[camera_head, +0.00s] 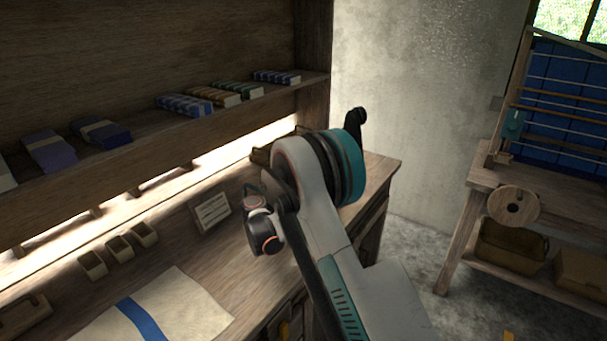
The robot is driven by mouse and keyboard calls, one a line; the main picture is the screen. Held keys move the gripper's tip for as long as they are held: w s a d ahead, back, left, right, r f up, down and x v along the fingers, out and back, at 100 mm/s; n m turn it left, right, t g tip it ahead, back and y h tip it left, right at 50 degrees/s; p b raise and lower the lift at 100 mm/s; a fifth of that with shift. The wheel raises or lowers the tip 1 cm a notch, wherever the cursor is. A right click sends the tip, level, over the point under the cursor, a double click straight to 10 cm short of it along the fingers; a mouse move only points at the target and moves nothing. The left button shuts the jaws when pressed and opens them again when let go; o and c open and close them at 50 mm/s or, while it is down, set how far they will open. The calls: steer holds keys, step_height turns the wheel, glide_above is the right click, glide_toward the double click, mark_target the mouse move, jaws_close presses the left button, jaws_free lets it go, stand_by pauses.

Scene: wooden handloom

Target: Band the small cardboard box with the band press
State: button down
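My arm rises from the bottom right and bends over the wooden bench (245,270). Its end, with my gripper (258,205), shows as a small dark and white part above the bench. I cannot make out the fingers or anything held. A brown box (582,270) sits on the low shelf at the far right, cut off by the picture edge; I cannot tell whether it is the small cardboard box. I cannot identify the band press. A dark wooden item (261,155) at the back of the bench is partly hidden by my arm.
Folded cloths, such as a dark blue one (101,134), lie on the shelf above the bench. A cream cloth with a blue stripe (178,308), small wooden bins (118,248) and a framed card (211,212) are on the bench. The loom (560,100) stands right, beyond open floor.

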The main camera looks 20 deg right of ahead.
steer(key=shift+s+a+f, duration=0.1)
steer(key=shift+f, duration=0.15)
steer(key=c, duration=1.7)
jaws_free()
steer(key=shift+o, duration=0.2)
steer(key=shift+a, duration=0.1)
steer(key=v, duration=1.2)
steer(key=b+v, duration=0.1)
steer(key=v, duration=1.4)
steer(key=shift+s+a+b, duration=0.25)
steer(key=shift+a+b, duration=0.1)
steer(key=shift+b, duration=0.05)
